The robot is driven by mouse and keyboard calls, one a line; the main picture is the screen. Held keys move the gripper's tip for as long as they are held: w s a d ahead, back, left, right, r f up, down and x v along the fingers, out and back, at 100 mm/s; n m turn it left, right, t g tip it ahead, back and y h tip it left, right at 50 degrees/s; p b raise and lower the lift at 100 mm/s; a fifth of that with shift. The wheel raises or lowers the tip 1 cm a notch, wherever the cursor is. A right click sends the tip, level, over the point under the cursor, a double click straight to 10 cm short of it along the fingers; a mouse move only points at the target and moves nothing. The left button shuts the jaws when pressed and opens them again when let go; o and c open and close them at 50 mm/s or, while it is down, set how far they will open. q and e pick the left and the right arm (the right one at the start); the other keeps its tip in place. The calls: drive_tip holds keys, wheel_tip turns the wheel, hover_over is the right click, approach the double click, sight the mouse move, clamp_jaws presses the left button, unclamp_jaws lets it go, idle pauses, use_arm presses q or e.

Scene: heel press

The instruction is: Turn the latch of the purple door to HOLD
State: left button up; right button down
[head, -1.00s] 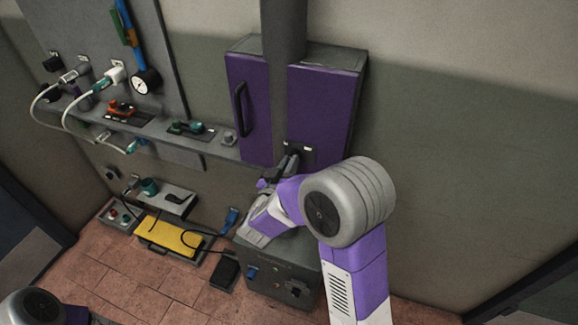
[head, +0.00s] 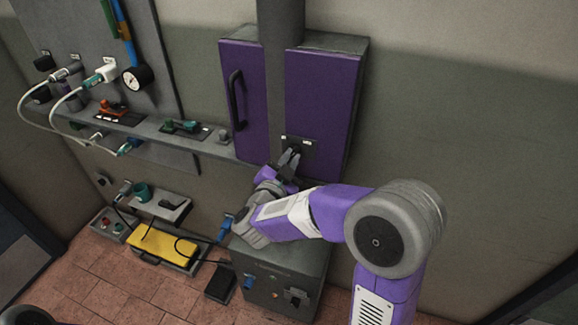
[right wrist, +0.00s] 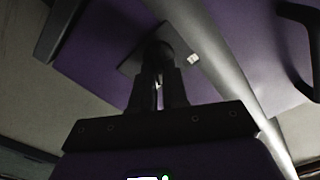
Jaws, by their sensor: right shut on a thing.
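The purple door (head: 318,105) is on a wall cabinet in the middle of the head view. Its latch plate (head: 312,147) is dark, with small pale labels, low on the door. My right gripper (head: 290,157) reaches up to the plate from below and is shut on the latch, whose dark knob (right wrist: 160,52) shows between and beyond the fingers in the right wrist view. The fingers hide much of the latch, and the labels are too small to read, so I cannot tell its setting. My left gripper is out of view.
A purple panel with a black handle (head: 236,100) is left of a grey upright strip (head: 283,70). A shelf (head: 160,133) with fittings and cables runs left. A grey box (head: 270,280) stands below my right arm. The wall at right is bare.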

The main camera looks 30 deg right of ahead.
drive_tip(key=shift+f+m+b, duration=0.1)
drive_tip(key=shift+m+b, duration=0.9)
drive_tip(key=shift+m, duration=0.4)
drive_tip(key=c, duration=1.1)
unclamp_jaws()
drive_tip(key=shift+c, duration=0.2)
drive_tip(key=p+v, duration=0.1)
drive_tip(key=v, duration=0.6)
drive_tip(key=shift+s+a, duration=0.2)
drive_tip(key=shift+s, duration=0.05)
